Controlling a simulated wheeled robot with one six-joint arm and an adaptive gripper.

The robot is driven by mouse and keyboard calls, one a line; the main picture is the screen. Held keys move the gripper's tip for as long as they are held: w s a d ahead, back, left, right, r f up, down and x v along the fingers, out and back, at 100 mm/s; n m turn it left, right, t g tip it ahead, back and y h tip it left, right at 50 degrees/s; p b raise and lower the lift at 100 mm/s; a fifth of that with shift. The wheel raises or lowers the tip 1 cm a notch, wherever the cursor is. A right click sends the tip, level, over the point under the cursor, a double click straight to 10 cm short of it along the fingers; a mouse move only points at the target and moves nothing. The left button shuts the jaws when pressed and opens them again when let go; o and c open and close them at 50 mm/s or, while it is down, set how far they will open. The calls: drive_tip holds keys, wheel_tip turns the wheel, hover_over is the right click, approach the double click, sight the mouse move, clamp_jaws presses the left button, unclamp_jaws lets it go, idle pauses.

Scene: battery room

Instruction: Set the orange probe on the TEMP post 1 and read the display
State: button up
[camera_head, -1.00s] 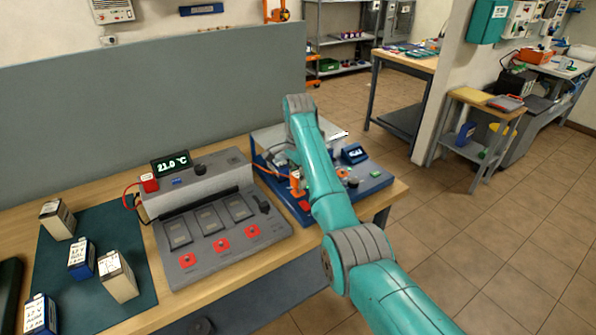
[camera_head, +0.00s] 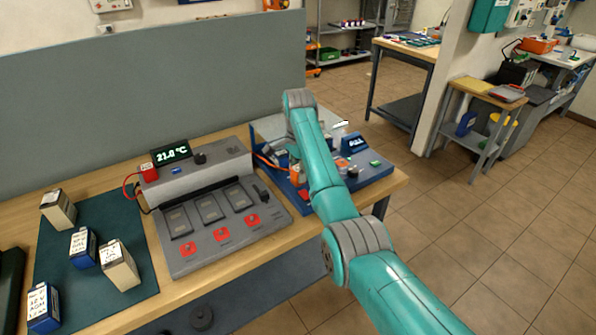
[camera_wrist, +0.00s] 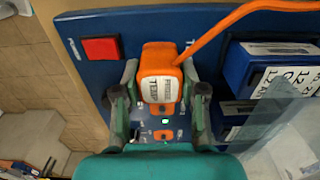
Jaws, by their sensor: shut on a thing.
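The orange probe (camera_wrist: 161,60), with a white label, sits between the fingers of my gripper (camera_wrist: 160,88) in the wrist view. My gripper is shut on it. Its orange cable (camera_wrist: 225,22) runs to the upper right. The probe is over a blue panel (camera_wrist: 70,15); its tip and any post under it are hidden, so I cannot tell whether it touches. Lettering on the panel beside the probe is partly covered. In the head view my arm hides most of the gripper and probe. The dark display (camera_head: 171,153) shows green digits that look like 21.0 °C.
A red button (camera_wrist: 101,49) is left of the probe. Blue batteries (camera_wrist: 272,75) lie to its right, near a clear pane. In the head view, a grey tester (camera_head: 210,215) stands left of the blue panel, and several batteries stand on a green mat (camera_head: 105,225).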

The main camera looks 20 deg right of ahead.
drive_tip(key=shift+f, duration=0.65)
idle(0.6)
drive_tip(key=o, duration=0.9)
drive_tip(key=shift+r, duration=0.1)
